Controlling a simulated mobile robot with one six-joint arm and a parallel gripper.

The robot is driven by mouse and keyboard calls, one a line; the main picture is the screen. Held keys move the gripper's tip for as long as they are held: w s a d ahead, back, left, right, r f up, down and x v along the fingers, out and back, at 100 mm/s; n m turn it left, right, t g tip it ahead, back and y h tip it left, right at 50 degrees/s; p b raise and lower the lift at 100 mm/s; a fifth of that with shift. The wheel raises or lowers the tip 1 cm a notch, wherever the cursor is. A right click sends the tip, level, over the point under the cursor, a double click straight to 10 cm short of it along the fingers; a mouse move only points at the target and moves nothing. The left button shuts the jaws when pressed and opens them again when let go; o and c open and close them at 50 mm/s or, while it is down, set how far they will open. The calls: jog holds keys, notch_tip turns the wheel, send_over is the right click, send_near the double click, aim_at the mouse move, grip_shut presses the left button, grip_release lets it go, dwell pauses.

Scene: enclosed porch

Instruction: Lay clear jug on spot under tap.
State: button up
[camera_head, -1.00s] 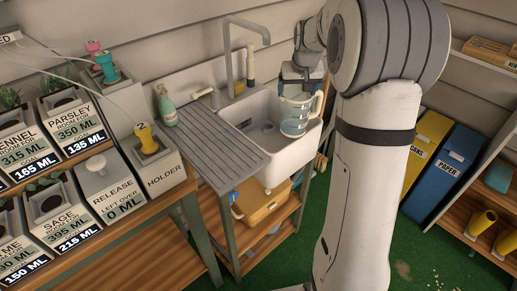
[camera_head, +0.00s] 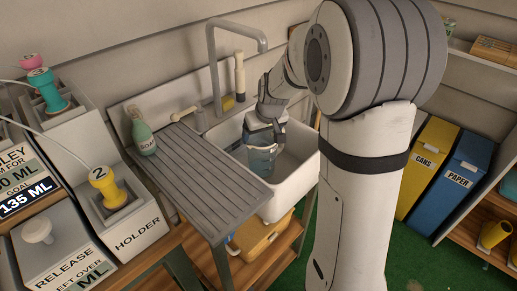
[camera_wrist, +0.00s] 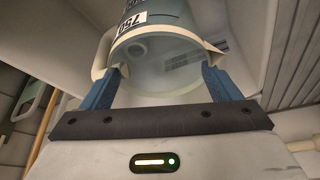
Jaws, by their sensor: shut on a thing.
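The clear jug (camera_head: 262,158) is inside the white sink basin (camera_head: 300,181), upright as far as I can tell. It also shows in the wrist view (camera_wrist: 160,55), with a pale rim, a handle at its left and a printed label. My gripper (camera_head: 266,132) is above the jug and shut on it; in the wrist view its two blue fingers (camera_wrist: 161,85) press the rim from both sides. The grey tap (camera_head: 238,24) arches over the back of the sink, its spout end above and near my wrist. The jug's base and the spot below it are hidden.
A ribbed grey drainboard (camera_head: 205,165) adjoins the sink at left. A green bottle (camera_head: 142,132) stands at its back corner. A holder block (camera_head: 122,205) with a yellow plug is further left. Yellow and blue bins (camera_head: 462,170) stand at right.

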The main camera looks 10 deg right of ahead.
jog(key=shift+s+a+f, duration=0.1)
jog(key=shift+a+f, duration=0.05)
jog(key=shift+f, duration=1.85)
jog(key=shift+f+b, duration=0.1)
jog(key=shift+b, duration=0.2)
jog(key=o, duration=1.4)
jog(key=shift+o, duration=0.2)
jog(key=p, duration=0.1)
send_near(261, 143)
jog(key=s+a+r, duration=0.1)
jog(key=s+r, duration=0.4)
jog(key=r, duration=0.1)
jog(key=s+f+m+g, duration=0.1)
jog(key=s+m+g, duration=0.1)
jog(key=s, duration=2)
jog(key=shift+a+f+h, duration=0.25)
jog(key=shift+a+h, duration=0.05)
jog(key=shift+a, duration=0.15)
